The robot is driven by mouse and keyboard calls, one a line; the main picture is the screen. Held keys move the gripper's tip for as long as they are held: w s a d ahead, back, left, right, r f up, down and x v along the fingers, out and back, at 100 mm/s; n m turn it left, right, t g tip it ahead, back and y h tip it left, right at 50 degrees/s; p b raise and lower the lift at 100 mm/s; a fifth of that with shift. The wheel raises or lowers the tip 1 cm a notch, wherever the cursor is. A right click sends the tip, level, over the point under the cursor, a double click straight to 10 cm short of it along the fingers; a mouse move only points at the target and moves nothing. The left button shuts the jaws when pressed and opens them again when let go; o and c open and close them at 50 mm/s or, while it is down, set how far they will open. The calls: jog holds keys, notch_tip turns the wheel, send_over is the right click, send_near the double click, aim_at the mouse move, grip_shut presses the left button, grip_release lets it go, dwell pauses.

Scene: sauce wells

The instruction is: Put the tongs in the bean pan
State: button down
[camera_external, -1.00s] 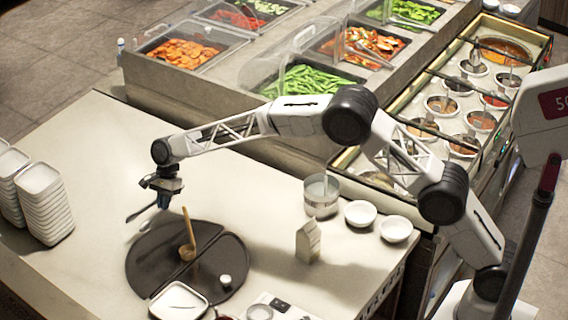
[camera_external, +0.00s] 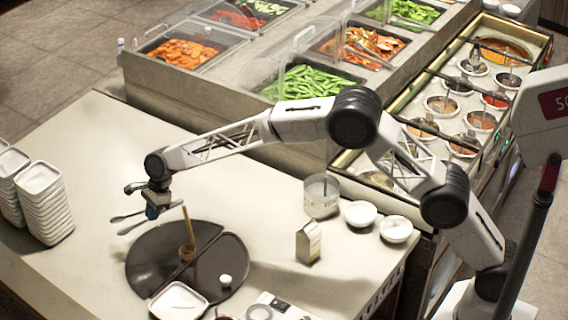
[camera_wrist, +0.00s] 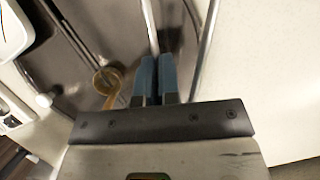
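The metal tongs (camera_external: 130,217) stick out to the left of my gripper (camera_external: 152,211), over the left edge of a dark round board. In the wrist view the blue fingers of my gripper (camera_wrist: 155,62) are close together on the tongs, and two metal arms of the tongs (camera_wrist: 207,40) run upward from them. The bean pan (camera_external: 345,73), filled with green beans (camera_external: 310,82), sits in the counter behind, up and to the right of my gripper. The bean pan does not show in the wrist view.
The dark round board (camera_external: 150,262) holds a ladle (camera_external: 188,235) and a small white cup (camera_external: 225,280). A carton (camera_external: 308,242), a metal pot (camera_external: 321,197) and white bowls (camera_external: 396,229) stand to the right. A clear cover (camera_external: 285,65) stands by the bean pan.

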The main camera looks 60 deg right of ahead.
send_over(155, 244)
jog(key=d, duration=0.1)
jog(key=shift+s+d+f, duration=0.1)
jog(key=shift+f, duration=3)
jog(key=shift+f, duration=0.1)
jog(key=shift+f, duration=1.8)
jog(key=shift+f, duration=0.1)
jog(key=c, duration=1.3)
grip_release()
jog(key=shift+c, duration=0.2)
jog(key=v, duration=1.1)
jog(key=shift+r, duration=0.2)
jog(key=shift+d+r, duration=0.2)
jog(key=shift+r, duration=0.15)
jog(key=shift+s, duration=0.1)
